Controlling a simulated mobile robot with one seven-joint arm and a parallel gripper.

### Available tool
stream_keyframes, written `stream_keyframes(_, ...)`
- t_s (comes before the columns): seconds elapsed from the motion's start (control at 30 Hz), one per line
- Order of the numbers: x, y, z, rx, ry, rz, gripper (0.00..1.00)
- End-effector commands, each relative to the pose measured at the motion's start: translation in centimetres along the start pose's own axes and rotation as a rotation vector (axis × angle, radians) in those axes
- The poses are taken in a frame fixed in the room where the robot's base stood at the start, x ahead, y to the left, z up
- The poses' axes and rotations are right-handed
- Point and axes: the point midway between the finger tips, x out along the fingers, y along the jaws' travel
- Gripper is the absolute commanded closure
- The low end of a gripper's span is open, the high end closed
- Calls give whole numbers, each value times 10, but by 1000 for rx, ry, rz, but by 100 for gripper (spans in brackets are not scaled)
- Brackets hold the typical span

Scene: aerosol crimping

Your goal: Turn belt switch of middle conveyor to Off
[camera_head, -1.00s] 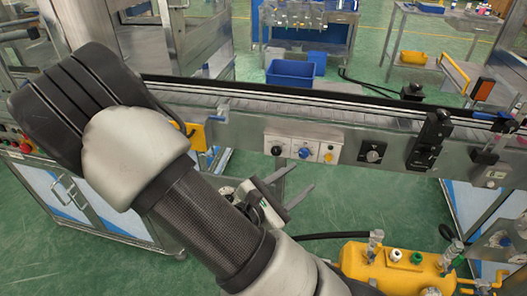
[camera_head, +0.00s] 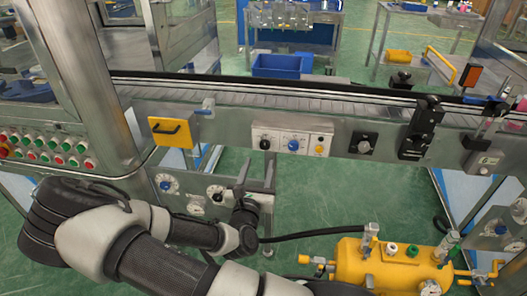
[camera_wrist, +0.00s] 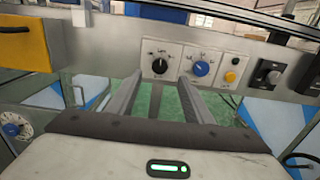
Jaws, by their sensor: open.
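The conveyor's pale control panel (camera_head: 279,139) carries a black rotary knob (camera_head: 264,143) at left, a blue knob (camera_head: 293,145) in the middle and a yellow button (camera_head: 319,149) at right. The labels are too small to read. My gripper (camera_head: 257,164) is open and empty, its fingers pointing up toward the panel from below. In the wrist view the fingertips (camera_wrist: 160,80) lie either side of and just below the panel's black knob (camera_wrist: 160,66); contact cannot be told.
A yellow handled box (camera_head: 171,133) is mounted on the conveyor front at left. A black bracket (camera_head: 420,130) stands out at right. Below right is a yellow tank (camera_head: 375,265) with valves and a black hose. Dials and knobs (camera_head: 195,207) sit on a lower unit at left.

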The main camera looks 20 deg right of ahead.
Motion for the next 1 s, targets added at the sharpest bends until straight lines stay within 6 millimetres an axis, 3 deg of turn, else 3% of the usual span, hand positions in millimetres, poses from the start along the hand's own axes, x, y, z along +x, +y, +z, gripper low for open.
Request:
stream_keyframes(0.2,47,-1,-2,0,-2,-2,54)
stream_keyframes(0.4,76,0,-1,1,-1,-1,54)
stream_keyframes(0.83,88,-1,0,0,0,-1,54)
stream_keyframes(0.87,88,-1,0,0,0,-1,55)
stream_keyframes(1.0,88,0,0,0,0,-1,79)
